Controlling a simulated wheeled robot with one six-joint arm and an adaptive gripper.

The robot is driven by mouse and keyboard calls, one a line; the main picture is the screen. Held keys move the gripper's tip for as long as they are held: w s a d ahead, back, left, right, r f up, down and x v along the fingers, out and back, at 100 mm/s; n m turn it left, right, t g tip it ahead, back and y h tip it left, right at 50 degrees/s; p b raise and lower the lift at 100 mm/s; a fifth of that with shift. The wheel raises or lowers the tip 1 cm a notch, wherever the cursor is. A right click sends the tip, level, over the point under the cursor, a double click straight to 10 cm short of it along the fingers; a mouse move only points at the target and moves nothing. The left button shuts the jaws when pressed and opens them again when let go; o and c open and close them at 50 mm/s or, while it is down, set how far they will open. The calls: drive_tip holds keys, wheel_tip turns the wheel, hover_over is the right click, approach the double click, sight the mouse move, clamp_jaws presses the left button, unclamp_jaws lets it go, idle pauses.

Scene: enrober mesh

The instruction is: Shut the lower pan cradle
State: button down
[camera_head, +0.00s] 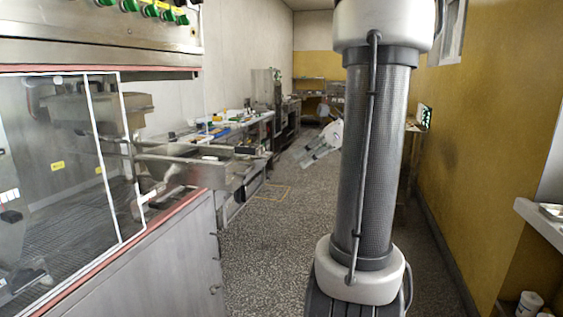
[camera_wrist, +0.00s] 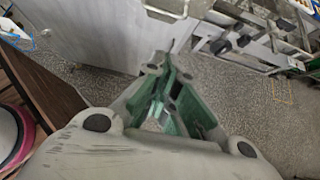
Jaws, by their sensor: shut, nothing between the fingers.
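A steel enrober (camera_head: 98,45) with a clear side window fills the left of the head view. A steel pan-like part (camera_head: 190,165) sticks out from its end above the floor; I cannot tell whether this is the lower pan cradle, or how far open it stands. My gripper (camera_wrist: 168,65) shows in the wrist view with green-lined fingers. It is shut and empty, above the speckled floor and near a grey panel (camera_wrist: 90,35). A metal bracket (camera_wrist: 165,8) is at the top edge of that view. The gripper is not visible in the head view.
A long bench with small items (camera_head: 225,128) runs along the left wall. Steel framework (camera_wrist: 255,40) stands at the upper right of the wrist view. The speckled floor (camera_head: 265,250) beside the enrober is clear. A ledge (camera_head: 545,225) is at the right wall.

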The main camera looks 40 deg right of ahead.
drive_tip(key=w+a+f, duration=0.5)
drive_tip(key=w+a, duration=0.1)
drive_tip(key=w, duration=0.2)
drive_tip(key=shift+w+a, duration=0.3)
drive_tip(key=shift+w, duration=0.1)
drive_tip(key=shift+f, duration=0.1)
